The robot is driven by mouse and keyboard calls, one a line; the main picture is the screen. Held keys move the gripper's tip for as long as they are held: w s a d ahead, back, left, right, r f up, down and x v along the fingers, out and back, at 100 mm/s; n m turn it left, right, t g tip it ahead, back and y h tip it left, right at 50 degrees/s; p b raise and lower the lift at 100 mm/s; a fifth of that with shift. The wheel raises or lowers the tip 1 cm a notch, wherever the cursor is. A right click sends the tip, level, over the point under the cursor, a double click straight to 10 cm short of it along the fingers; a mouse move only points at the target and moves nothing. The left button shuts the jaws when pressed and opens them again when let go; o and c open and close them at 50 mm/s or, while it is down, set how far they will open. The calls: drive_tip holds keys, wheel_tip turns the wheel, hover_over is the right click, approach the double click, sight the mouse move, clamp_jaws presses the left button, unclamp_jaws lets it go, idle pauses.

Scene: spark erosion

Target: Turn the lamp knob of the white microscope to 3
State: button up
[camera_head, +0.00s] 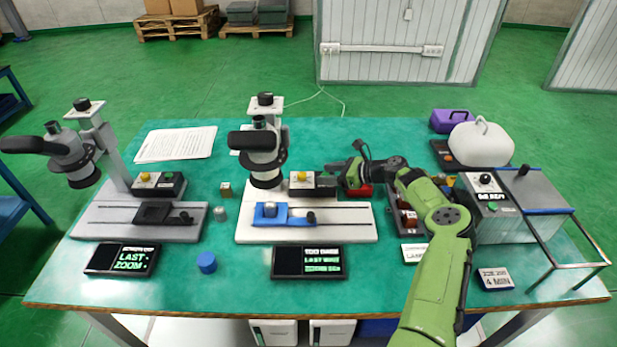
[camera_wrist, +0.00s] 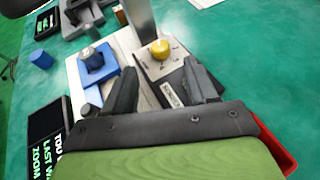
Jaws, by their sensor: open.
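The white microscope (camera_head: 262,160) stands in the middle of the bench on a white base. Its lamp box (camera_head: 313,185) sits on the base's right, with a yellow knob (camera_head: 302,176) on a pale face. In the wrist view the yellow knob (camera_wrist: 160,49) shows ahead of the fingers, with small marks around it too blurred to read. My gripper (camera_wrist: 161,86) is open and empty, its two dark fingers over the lamp box, short of the knob and apart from it. In the head view my gripper (camera_head: 337,178) is just right of the box.
A grey microscope (camera_head: 72,165) with a similar yellow knob stands at the left. A blue slide piece (camera_head: 270,212) lies on the white base. A dark display (camera_head: 308,262) lies in front. A red object (camera_wrist: 272,142) shows beside my gripper. A grey machine (camera_head: 540,190) stands right.

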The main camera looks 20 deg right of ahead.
sight(304, 175)
drive_tip(key=b+x, duration=0.1)
drive_tip(key=x, duration=0.7)
drive_tip(key=shift+a+f, duration=0.1)
drive_tip(key=c, duration=1.1)
drive_tip(key=shift+o, duration=0.2)
drive_tip(key=shift+p, duration=0.5)
